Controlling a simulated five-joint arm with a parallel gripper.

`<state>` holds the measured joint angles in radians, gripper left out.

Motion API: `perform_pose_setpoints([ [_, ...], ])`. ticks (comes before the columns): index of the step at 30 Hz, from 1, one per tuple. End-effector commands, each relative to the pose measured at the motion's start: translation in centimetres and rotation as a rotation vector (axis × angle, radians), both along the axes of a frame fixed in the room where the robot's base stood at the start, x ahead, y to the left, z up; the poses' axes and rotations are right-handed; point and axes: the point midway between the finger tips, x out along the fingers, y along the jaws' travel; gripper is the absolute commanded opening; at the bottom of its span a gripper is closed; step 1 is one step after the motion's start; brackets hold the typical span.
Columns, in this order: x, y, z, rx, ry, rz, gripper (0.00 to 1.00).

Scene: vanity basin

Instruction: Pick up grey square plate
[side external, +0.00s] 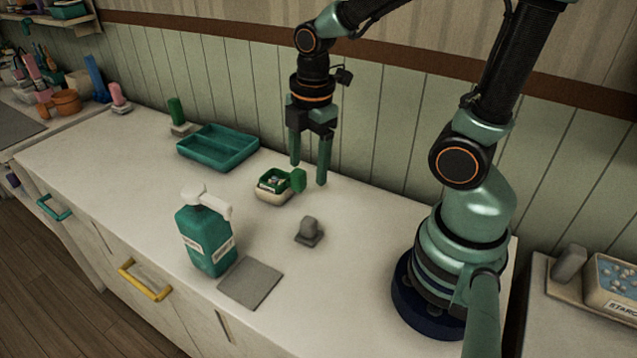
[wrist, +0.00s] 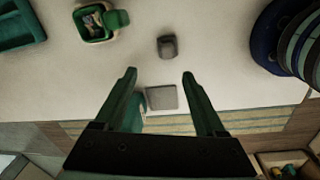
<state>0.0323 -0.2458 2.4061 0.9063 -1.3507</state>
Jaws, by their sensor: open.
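A flat grey square plate (side external: 250,283) lies on the white counter near its front edge, just right of the teal pump bottle. It also shows in the wrist view (wrist: 162,97), between my fingers in the picture. My gripper (side external: 308,172) is open with nothing between its green fingers. It points down above the back of the counter, well behind the plate and apart from it. Its two fingers also frame the lower middle of the wrist view (wrist: 159,73).
A teal pump bottle (side external: 205,240) stands beside the plate. A small grey knobbed piece (side external: 309,230) sits behind it. A small open box with a green lid (side external: 274,187) and a teal divided tray (side external: 218,148) are farther back. The counter's front right is clear.

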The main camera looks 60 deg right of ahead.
Motion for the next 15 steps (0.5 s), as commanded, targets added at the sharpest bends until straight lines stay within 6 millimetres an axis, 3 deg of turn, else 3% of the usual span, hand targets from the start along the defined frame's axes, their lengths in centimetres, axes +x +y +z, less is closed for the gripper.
perform_pose_setpoints([
  [6,-0.4,-0.2,-1.6,-0.007,0.07,0.225,0.72],
  [10,-0.5,-0.1,-2.7,-0.006,0.081,0.255,0.72],
  [15,-0.6,-0.1,-5.4,-0.006,0.083,0.254,0.72],
])
